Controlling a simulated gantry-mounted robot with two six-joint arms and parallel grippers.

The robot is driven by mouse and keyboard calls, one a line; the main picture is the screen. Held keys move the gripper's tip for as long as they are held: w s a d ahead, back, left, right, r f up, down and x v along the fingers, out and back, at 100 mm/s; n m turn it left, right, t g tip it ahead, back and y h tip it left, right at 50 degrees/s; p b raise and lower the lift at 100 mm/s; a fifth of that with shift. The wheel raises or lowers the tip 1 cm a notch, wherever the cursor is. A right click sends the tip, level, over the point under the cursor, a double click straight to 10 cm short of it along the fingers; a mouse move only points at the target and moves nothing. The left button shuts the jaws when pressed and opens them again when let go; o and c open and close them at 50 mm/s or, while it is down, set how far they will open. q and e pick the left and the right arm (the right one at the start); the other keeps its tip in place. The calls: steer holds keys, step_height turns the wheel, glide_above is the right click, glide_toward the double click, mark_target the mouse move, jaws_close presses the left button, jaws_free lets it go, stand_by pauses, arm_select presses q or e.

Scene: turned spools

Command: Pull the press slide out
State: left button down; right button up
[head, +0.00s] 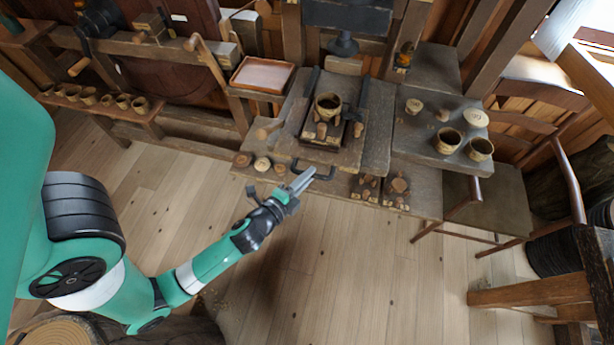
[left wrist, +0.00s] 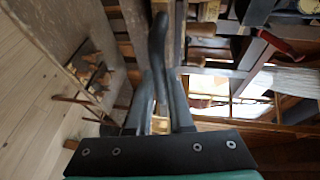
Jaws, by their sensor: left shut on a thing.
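The press slide (head: 345,157) is a flat board on the bench below the black press head (head: 343,42). A block with a brown turned cup (head: 328,106) sits on it. A dark U-shaped handle (head: 326,176) sticks out from the slide's front edge. My left gripper (head: 303,180) reaches this handle from the front and is shut on it. In the left wrist view, the dark bar of the handle (left wrist: 158,45) runs up from between the fingers, seen close up. My right gripper is not in view.
Cups and round pieces stand on the bench to the right (head: 448,141). Small discs (head: 262,163) lie left of the handle, and two small fixtures (head: 397,188) sit to its right. The wooden floor (head: 290,265) in front of the slide is clear.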

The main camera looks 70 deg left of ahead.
arm_select(q)
steer(key=shift+d, duration=0.1)
steer(key=c, duration=1.1)
jaws_free()
steer(key=b+v, duration=0.4)
steer(key=v, duration=0.7)
steer(key=shift+s+d, duration=0.15)
steer(key=shift+s, duration=0.1)
